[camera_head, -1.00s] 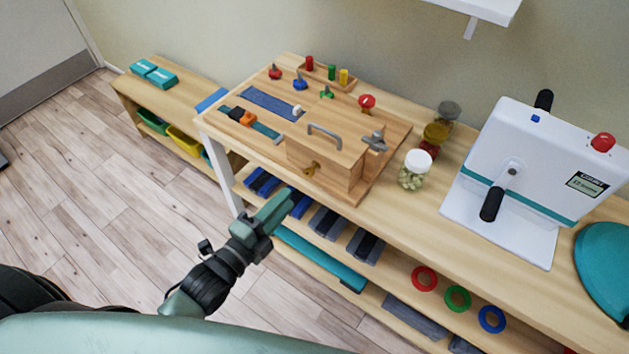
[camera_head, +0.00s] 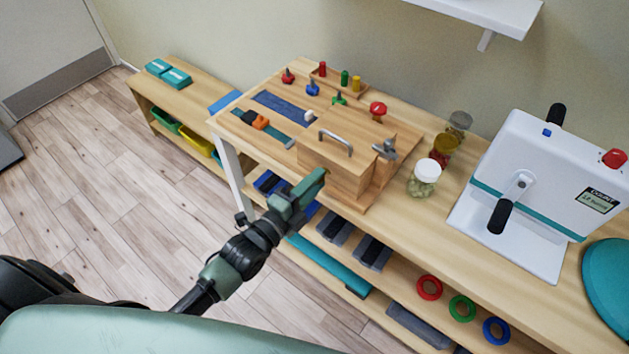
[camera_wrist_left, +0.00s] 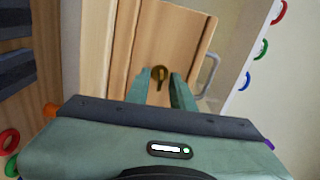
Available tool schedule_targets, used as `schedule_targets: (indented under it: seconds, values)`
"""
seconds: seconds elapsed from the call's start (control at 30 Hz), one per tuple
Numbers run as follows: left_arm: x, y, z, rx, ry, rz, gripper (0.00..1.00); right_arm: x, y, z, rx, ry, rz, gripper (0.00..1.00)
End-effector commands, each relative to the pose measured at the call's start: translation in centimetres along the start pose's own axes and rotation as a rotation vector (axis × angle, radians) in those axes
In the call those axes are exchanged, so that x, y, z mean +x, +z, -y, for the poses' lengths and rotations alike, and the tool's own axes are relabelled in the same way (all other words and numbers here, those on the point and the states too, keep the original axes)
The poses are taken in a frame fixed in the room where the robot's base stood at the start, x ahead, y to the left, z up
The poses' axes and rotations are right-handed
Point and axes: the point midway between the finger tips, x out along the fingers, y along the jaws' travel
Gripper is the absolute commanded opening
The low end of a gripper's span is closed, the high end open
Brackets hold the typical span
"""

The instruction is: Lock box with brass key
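The wooden box (camera_head: 333,171) with a grey handle on top (camera_head: 336,141) sits on a wooden board on the bench. The brass key (camera_wrist_left: 159,73) is in the front face of the box (camera_wrist_left: 170,30) in the left wrist view. In the head view my gripper hides the key. My left gripper (camera_head: 318,180) is right in front of that face. In the left wrist view its fingers (camera_wrist_left: 161,82) are apart, with the key showing between their tips. I cannot tell whether they touch the key. My right gripper is not in view.
A grey metal fitting (camera_head: 384,149) stands right of the handle. A lidded jar (camera_head: 424,178) and a white crank machine (camera_head: 535,180) stand farther right. Below the benchtop (camera_head: 400,222), the shelf holds dark weights and coloured rings. The floor at left is clear.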

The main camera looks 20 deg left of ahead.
Motion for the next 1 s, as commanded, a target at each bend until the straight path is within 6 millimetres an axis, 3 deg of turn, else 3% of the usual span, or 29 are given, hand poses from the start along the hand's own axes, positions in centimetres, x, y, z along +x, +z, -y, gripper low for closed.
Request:
schedule_targets:
  seconds: [0.03,0.07,0.57,1.0]
  values:
    - [0.0,0.0,0.0,0.000,0.000,0.000,0.07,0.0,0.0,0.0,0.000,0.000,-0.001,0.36]
    - [0.0,0.0,0.0,0.000,0.000,0.000,0.00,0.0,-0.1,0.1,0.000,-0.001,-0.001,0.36]
    - [0.0,0.0,0.1,-0.059,0.001,0.000,0.00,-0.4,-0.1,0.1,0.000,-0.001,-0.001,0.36]
    - [0.0,0.0,0.1,-0.404,0.002,0.000,0.00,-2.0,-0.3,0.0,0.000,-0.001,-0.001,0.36]
